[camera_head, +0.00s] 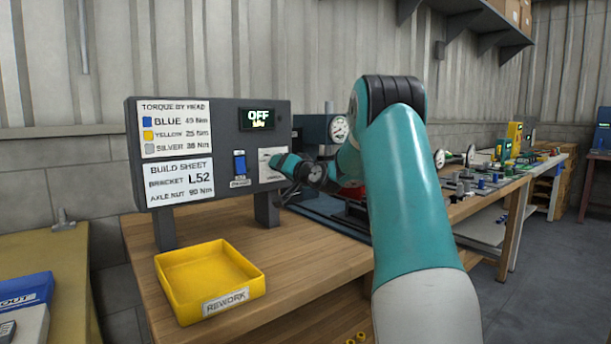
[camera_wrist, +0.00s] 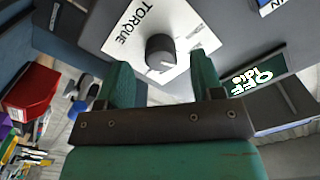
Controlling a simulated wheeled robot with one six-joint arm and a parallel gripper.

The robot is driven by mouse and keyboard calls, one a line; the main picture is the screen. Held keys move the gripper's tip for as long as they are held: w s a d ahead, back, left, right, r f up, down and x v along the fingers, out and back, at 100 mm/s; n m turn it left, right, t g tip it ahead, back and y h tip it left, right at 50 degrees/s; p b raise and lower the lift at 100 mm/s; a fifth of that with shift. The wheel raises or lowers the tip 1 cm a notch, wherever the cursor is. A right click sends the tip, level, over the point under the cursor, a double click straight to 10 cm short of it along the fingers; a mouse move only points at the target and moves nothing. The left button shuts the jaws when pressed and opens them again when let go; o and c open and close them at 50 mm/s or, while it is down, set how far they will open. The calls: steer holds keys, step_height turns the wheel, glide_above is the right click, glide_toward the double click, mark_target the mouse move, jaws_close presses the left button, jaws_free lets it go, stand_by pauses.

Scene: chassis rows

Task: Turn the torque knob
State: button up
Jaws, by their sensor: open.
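The torque knob (camera_wrist: 160,52) is a dark round knob on a white plate (camera_wrist: 185,75) labelled TORQUE, seen in the wrist view. My gripper (camera_wrist: 161,78) is open, with one green finger on each side of the knob in that view. I cannot tell whether either finger touches it. In the head view my gripper (camera_head: 285,165) is at the right part of the grey control panel (camera_head: 222,107), and my arm hides the knob. The panel's display (camera_head: 259,117) reads OFF, with a smaller line below that reads Idle in the wrist view.
A blue switch (camera_head: 239,163) sits left of the plate. A yellow REWORK tray (camera_head: 208,278) stands on the wooden bench (camera_head: 310,255) in front of the panel. A gauge (camera_head: 339,128) stands behind my arm. A red bin (camera_wrist: 32,92) shows at left in the wrist view.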

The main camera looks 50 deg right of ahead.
steer(key=b+v, duration=0.2)
steer(key=v, duration=1.3)
steer(key=shift+s, duration=0.2)
steer(key=w+a+f+n+g+y, duration=0.25)
steer(key=a+n+y, duration=0.2)
steer(key=a, duration=0.95)
steer(key=w+a+f+n+g+y, duration=0.1)
steer(key=a+f+n+g+y, duration=0.35)
steer(key=a, duration=1.05)
steer(key=s+a+f+n+g+y, duration=0.1)
steer(key=s+a+f+n+g, duration=0.15)
steer(key=s+a, duration=0.35)
steer(key=s+a+f+n+g+y, duration=0.1)
steer(key=s+a+n+g, duration=0.2)
steer(key=a, duration=0.4)
steer(key=s+a+f+n+g+h, duration=0.1)
steer(key=s+a+f+g, duration=0.15)
steer(key=s, duration=0.45)
steer(key=s+a+f+n+g+h, duration=0.1)
steer(key=s+a+n+g+h, duration=0.15)
steer(key=s, duration=0.45)
step_height(320, 180, up, 23)
steer(key=y+p, duration=0.1)
steer(key=p, duration=2.1)
steer(key=shift+w+d+m+p, duration=0.2)
steer(key=shift+d+m+p, duration=0.2)
steer(key=shift+d, duration=0.1)
